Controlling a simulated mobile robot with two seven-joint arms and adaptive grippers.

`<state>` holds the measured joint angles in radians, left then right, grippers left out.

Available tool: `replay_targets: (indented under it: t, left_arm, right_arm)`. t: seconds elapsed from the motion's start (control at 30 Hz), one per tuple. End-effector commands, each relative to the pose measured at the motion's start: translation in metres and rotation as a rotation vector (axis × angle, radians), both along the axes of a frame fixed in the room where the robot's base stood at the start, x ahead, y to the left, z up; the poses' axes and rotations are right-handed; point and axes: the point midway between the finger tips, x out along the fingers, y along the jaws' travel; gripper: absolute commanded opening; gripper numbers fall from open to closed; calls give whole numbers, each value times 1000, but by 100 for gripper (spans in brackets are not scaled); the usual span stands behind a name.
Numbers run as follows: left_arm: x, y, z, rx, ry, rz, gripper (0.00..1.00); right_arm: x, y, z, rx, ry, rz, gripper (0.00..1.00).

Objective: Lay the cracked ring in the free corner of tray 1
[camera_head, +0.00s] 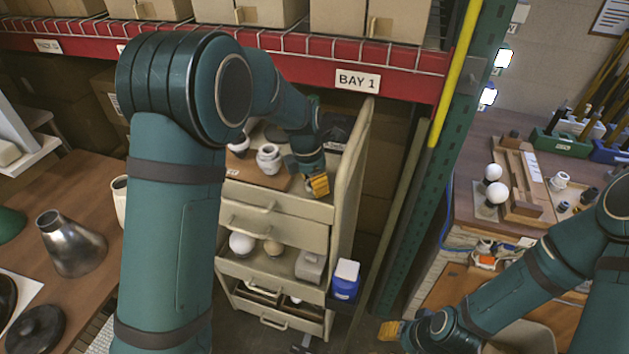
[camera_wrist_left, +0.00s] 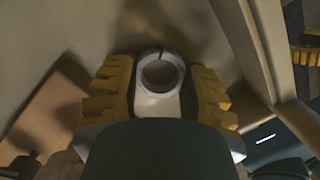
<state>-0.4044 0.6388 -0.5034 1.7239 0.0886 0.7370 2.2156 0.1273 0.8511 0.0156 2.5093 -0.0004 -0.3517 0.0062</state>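In the left wrist view a white ring (camera_wrist_left: 160,75) with a dark break at its top sits between the yellow fingers of my left gripper (camera_wrist_left: 160,92). Both fingers appear to press on its sides. In the head view the left gripper (camera_head: 318,185) is over the right side of the cart's top, and the ring cannot be made out there. A brown tray (camera_head: 250,177) with a small label lies on the cart top; I cannot read its number. My right gripper (camera_head: 392,330) is low at the bottom, its fingers too small to judge.
White insulator-like parts (camera_head: 268,157) stand on the brown tray. The cart's raised side panel (camera_head: 350,150) is just right of the left gripper. A red shelf beam (camera_head: 300,52) crosses above. The right bench holds wooden racks (camera_head: 522,180) and white bulbs (camera_head: 497,191).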

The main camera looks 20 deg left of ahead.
Motion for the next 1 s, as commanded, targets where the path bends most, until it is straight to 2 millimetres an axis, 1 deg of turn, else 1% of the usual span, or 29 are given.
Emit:
replay_targets:
  t: [0.03,0.07,0.37,0.47,0.57,0.67,0.8,1.0]
  left_arm:
    - [0,0,0,0,0,0,61]
    - [0,0,0,0,0,0,71]
    - [0,0,0,0,0,0,71]
    - [0,0,5,0,-1,0,71]
    - [-1,1,17,0,-3,-1,71]
    - [-2,4,36,0,-4,0,71]
    - [-6,7,66,0,-4,-1,71]
    - [-10,11,101,-2,-3,0,71]
  right_arm:
    - [0,0,0,0,0,0,47]
    - [0,0,0,0,0,0,47]
    - [0,0,0,0,0,0,47]
    - [0,0,1,0,0,0,47]
    - [1,0,4,0,-2,-2,47]
    - [2,0,9,-1,-5,-4,47]
    - [4,-1,15,-2,-10,-8,47]
    - [7,-1,22,-3,-15,-12,47]
